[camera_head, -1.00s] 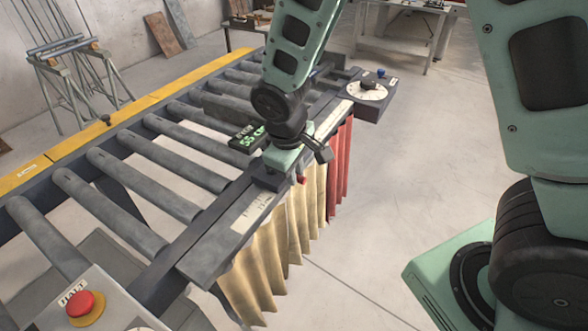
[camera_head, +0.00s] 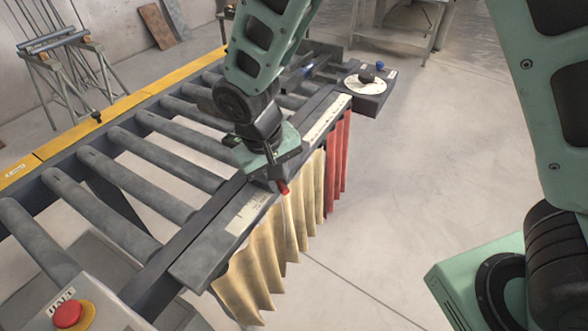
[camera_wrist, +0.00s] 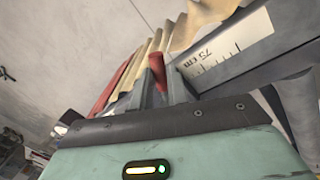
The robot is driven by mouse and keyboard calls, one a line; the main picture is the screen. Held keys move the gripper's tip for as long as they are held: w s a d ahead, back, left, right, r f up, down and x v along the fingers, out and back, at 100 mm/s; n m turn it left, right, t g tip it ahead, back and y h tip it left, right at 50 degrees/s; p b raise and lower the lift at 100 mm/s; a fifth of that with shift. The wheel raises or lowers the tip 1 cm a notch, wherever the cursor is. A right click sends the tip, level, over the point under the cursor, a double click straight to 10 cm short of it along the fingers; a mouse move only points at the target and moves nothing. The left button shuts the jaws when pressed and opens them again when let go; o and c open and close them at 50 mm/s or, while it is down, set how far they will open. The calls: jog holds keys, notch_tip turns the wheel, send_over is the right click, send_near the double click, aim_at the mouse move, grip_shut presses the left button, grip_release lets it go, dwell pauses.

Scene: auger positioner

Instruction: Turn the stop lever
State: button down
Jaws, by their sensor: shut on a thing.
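The stop lever shows as a small red handle (camera_head: 283,188) low on the side of the conveyor's carriage, at the rail's outer edge. My gripper (camera_head: 277,177) is over the rail, its jaws shut on the lever. In the wrist view, the red handle (camera_wrist: 157,73) stands between the two grey fingers of my gripper (camera_wrist: 158,88), its tip sticking out past them. The lever's base and most of the carriage are hidden by my wrist and fingers.
A roller conveyor (camera_head: 150,150) with a yellow far rail (camera_head: 112,108) lies under my arm. A scale (camera_head: 325,118) runs along the near rail. Beige and red curtains (camera_head: 275,235) hang below. A dial box (camera_head: 366,88) stands at the far end, a red HALT button (camera_head: 68,313) in front.

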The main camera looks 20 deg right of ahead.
jog(key=a+m, duration=0.1)
jog(key=m, duration=0.1)
jog(key=a+m+p, duration=0.1)
jog(key=m, duration=0.1)
jog(key=a+m+g, duration=0.1)
jog(key=m, duration=0.1)
jog(key=shift+w+a+r+p, duration=0.1)
jog(key=shift+w+a+p, duration=0.1)
jog(key=shift+w+p, duration=0.15)
jog(key=m, duration=0.1)
jog(key=a+m+p, duration=0.1)
jog(key=m, duration=0.1)
jog(key=shift+w+a+g, duration=0.1)
jog(key=shift+w+g, duration=0.2)
jog(key=shift+w+a+m+y+p, duration=0.15)
jog(key=shift+w+a+m+p, duration=0.15)
jog(key=shift+m, duration=0.45)
jog(key=shift+w+a+m+y+p, duration=0.15)
jog(key=shift+w+a+m, duration=0.1)
jog(key=shift+m, duration=0.5)
jog(key=c, duration=1.4)
grip_release()
jog(key=shift+o, duration=0.2)
notch_tip(320, 180, up, 17)
jog(key=w+a+b, duration=0.2)
jog(key=b, duration=0.1)
jog(key=shift+w+a, duration=0.15)
jog(key=shift+w, duration=0.1)
